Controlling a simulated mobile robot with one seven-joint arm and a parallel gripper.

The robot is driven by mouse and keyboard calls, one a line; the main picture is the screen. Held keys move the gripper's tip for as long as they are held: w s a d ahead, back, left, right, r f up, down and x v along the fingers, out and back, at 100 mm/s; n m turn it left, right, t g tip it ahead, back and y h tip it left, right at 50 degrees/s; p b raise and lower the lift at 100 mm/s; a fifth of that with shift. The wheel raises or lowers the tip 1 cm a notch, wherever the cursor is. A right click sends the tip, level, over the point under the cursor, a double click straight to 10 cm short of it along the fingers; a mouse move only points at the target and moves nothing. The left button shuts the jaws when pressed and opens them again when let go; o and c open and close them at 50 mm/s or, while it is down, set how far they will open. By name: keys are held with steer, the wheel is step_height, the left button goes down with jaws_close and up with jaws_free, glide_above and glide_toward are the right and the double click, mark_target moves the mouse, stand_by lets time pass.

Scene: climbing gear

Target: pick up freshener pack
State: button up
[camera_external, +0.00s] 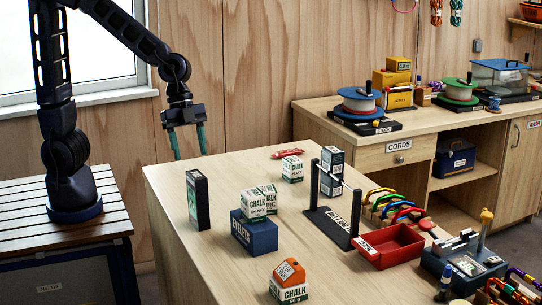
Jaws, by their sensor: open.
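My gripper (189,155) hangs at the upper left, fingers pointing down. Its two teal fingers are apart with nothing between them. It is above and behind the back left corner of the wooden table (175,252). No label that I can read says freshener. A tall dark box with a green front (197,200) stands upright near the table's left edge, below and right of my gripper; it may be the freshener pack. An orange item (289,272) with a small label sits on a white chalk box (289,292) at the front; I cannot tell what it is.
Chalk boxes (254,204) sit on a blue box (254,236) right of the dark box. A black stand (330,226) with upright posts is mid-table, near stacked boxes (332,160). A red tray (390,246) and colourful carabiners (380,195) crowd the right. The back left is clear.

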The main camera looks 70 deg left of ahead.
mark_target(195, 174)
steer(key=x, duration=0.5)
steer(key=shift+d, duration=0.1)
steer(key=shift+x, duration=2.9)
steer(key=shift+w, duration=0.1)
steer(key=shift+c, duration=0.3)
steer(key=c, duration=1)
